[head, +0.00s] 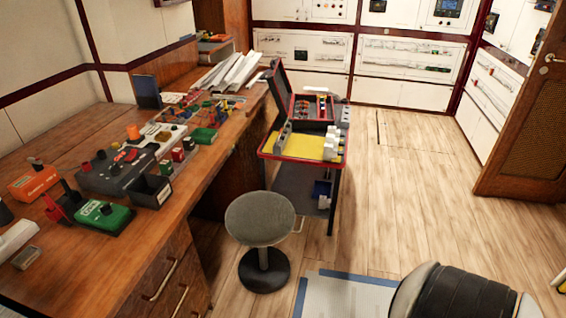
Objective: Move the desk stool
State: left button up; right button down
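The desk stool (260,218) stands upright on the wooden floor in the head view, just right of the desk's drawers. Nothing is seen touching the stool from my side. Neither of my grippers can be made out in this view.
A wooden desk (110,255) crowded with tools and boxes runs along the left. A red-edged cart (262,156) with an open case (310,107) stands behind the stool. A blue-and-white floor mat (335,296) lies in front.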

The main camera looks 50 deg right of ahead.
aim_at(261, 221)
jog(key=z, duration=1.25)
jog(key=l+u, duration=0.1)
jog(key=u, duration=0.3)
jog(key=i+l+u, duration=0.1)
jog(key=u, duration=0.3)
jog(key=i+l+u, duration=0.15)
jog(key=l+u, duration=0.3)
jog(key=l, duration=0.8)
jog(key=l+u, duration=0.45)
jog(key=l, duration=0.75)
